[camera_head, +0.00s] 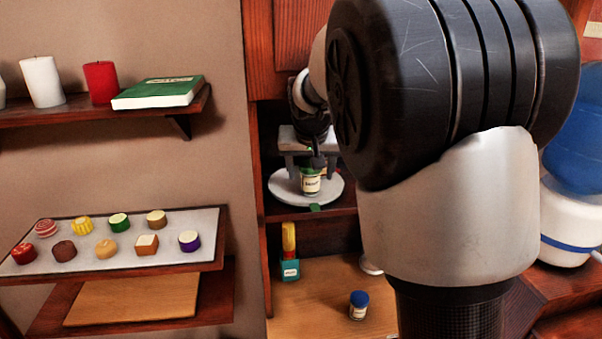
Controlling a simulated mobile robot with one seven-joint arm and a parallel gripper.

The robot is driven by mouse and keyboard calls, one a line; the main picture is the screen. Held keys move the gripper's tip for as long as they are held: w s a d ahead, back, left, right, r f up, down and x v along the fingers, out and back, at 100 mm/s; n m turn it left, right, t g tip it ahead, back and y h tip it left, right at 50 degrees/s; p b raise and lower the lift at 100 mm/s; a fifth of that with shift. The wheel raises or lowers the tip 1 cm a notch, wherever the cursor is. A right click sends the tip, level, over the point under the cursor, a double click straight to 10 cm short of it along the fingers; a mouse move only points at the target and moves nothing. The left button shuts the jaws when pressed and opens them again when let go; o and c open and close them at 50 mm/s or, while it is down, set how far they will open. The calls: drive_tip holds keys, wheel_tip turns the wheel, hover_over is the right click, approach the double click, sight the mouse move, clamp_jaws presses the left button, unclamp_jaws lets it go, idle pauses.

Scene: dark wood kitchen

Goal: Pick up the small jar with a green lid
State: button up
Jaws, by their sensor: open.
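The small jar with a green lid (311,184) stands upright on a round white plate (282,192) on a shelf in the wooden cabinet. It has a pale label. My gripper (308,168) is open and points down at the jar from above. Its fingers appear to be on either side of the jar's top, and the lid is partly hidden. I cannot tell whether the fingers touch the jar. My arm's large dark and silver links cover much of the right half of the view.
The cabinet's side post and shelf edge lie close to the plate. Below stand a blue-lidded jar (359,306) and a teal container (290,270) with a yellow item. At left are candles (101,83), a green book (158,92) and a tray (200,252) of sweets.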

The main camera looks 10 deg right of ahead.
drive_tip(key=shift+w+d+f, duration=0.1)
drive_tip(key=shift+w+f, duration=0.05)
drive_tip(key=shift+f, duration=0.15)
drive_tip(key=shift+c, duration=0.5)
drive_tip(key=c, duration=1.1)
drive_tip(key=shift+c, duration=0.2)
